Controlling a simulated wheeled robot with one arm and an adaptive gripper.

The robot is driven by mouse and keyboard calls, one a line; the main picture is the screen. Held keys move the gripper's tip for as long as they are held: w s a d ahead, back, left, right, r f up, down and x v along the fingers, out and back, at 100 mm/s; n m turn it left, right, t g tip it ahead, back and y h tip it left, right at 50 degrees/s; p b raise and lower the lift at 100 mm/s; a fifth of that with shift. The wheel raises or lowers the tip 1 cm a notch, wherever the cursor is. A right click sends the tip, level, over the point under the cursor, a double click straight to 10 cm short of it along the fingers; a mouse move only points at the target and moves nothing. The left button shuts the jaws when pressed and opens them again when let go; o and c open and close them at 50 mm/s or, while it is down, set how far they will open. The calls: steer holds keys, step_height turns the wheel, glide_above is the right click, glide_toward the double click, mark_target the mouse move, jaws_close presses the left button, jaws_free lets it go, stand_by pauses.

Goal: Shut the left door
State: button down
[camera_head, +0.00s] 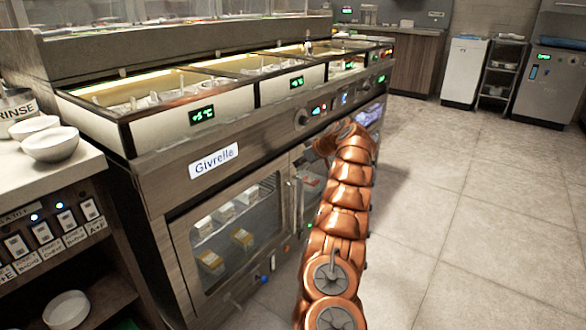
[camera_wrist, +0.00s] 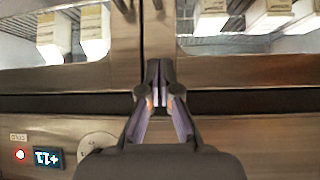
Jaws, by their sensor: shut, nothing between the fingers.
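The left door (camera_head: 181,243) is a steel-framed glass door on the front of the Givrelle counter, with boxes on shelves visible behind its glass. It looks flush or nearly flush with the counter front; I cannot tell if a small gap is left. Its upright handle (camera_head: 298,205) is on its right edge. My arm hides much of the door to its right. In the wrist view, which is upside down, two glass doors meet at a narrow dark seam. My gripper (camera_wrist: 159,78) is shut and empty in front of the doors near this seam; contact cannot be told.
The control panel (camera_head: 325,108) with knobs and displays runs above the doors. A side counter (camera_head: 70,170) with white bowls (camera_head: 50,144) stands at the left. Open tiled floor (camera_head: 470,200) lies to the right, with a white cabinet (camera_head: 465,72) at the back.

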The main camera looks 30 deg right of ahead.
steer(key=d+p+v, duration=0.1)
steer(key=v, duration=0.8)
steer(key=shift+f+p, duration=0.2)
steer(key=shift+p, duration=0.1)
steer(key=shift+d, duration=0.1)
